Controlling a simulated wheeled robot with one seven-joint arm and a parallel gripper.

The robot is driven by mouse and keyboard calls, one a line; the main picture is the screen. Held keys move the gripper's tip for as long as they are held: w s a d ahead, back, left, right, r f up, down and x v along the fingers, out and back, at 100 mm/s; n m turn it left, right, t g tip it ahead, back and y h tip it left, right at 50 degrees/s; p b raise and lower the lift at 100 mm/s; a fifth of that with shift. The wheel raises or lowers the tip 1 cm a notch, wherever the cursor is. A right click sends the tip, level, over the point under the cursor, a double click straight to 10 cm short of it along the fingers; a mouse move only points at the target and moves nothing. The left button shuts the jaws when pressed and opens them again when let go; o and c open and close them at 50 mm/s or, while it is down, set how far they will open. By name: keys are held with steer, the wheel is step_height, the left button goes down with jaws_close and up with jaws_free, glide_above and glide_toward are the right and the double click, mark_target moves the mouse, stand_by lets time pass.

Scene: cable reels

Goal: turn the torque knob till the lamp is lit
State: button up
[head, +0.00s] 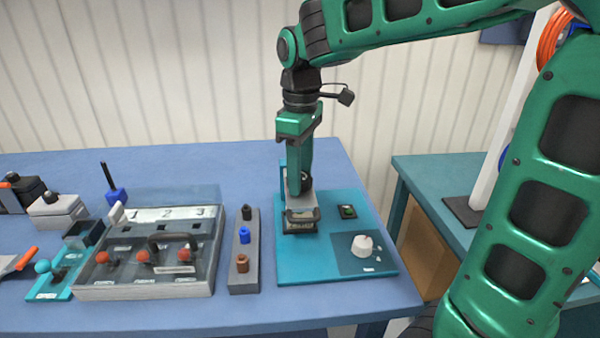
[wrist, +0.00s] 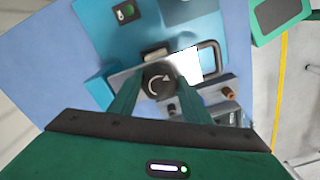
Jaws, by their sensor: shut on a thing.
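The torque knob (wrist: 160,78) is black and round with a pale curved arrow on its top, and it sits on a grey fixture (head: 302,222) on the teal board (head: 297,263). My gripper (head: 297,188) points straight down at the fixture. In the wrist view my gripper's green fingers (wrist: 157,90) are shut on the knob, one on each side. The fingers hide the knob in the head view. The lamp (head: 347,211) is a small green light in a black housing, right of the fixture; it also shows in the wrist view (wrist: 127,11). I cannot tell whether it is lit.
A white dial (head: 363,245) stands on a darker patch at the board's front right. Left of the board is a grey block (head: 243,262) with black, blue and brown pegs. Further left is a numbered grey tray (head: 140,292) with red knobs and a dark handle.

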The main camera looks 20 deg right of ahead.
steer(key=shift+w+a, duration=0.15)
stand_by(0.5)
steer(key=shift+m, duration=0.4)
steer(key=m, duration=0.4)
steer(key=shift+m, duration=0.3)
steer(key=m, duration=0.6)
steer(key=shift+r+m, duration=0.1)
steer(key=shift+m, duration=0.2)
steer(key=o, duration=1)
steer(key=shift+w, duration=0.1)
steer(key=shift+o, duration=0.2)
